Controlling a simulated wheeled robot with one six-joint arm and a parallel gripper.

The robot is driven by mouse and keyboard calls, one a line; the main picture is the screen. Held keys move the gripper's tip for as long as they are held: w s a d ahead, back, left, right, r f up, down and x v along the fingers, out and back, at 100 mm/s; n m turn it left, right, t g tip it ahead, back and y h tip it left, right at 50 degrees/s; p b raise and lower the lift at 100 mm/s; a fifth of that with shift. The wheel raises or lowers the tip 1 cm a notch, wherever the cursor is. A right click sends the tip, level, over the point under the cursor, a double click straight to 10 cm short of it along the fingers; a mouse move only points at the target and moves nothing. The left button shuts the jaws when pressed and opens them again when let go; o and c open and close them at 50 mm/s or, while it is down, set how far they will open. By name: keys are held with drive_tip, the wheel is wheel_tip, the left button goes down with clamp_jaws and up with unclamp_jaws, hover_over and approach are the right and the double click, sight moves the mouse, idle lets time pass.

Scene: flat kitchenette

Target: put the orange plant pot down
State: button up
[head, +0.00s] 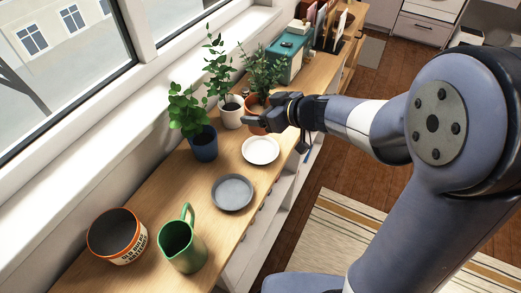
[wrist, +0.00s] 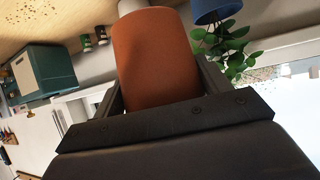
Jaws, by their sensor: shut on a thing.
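The orange plant pot (head: 256,102) with a leafy green plant is at the far part of the wooden counter, partly hidden by my gripper (head: 262,123). In the wrist view the orange pot (wrist: 155,60) fills the space between the two fingers of my gripper (wrist: 160,88), which is shut on it. I cannot tell whether the pot's base touches the counter.
A white pot (head: 231,112) and a blue pot (head: 203,146) with plants stand close on the left. A white plate (head: 260,150), grey plate (head: 232,192), green jug (head: 183,249) and patterned bowl (head: 117,236) are nearer. A teal box (head: 290,58) stands behind.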

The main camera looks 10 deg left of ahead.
wheel_tip(320, 180, down, 10)
drive_tip(key=b, duration=0.4)
drive_tip(key=shift+a+r, duration=0.1)
drive_tip(key=shift+f, duration=0.25)
drive_tip(key=o, duration=1.2)
drive_tip(key=shift+r, duration=0.1)
drive_tip(key=shift+s+r, duration=0.1)
drive_tip(key=shift+r, duration=0.15)
drive_tip(key=shift+p+v, duration=1.3)
drive_tip(key=shift+v, duration=4.65)
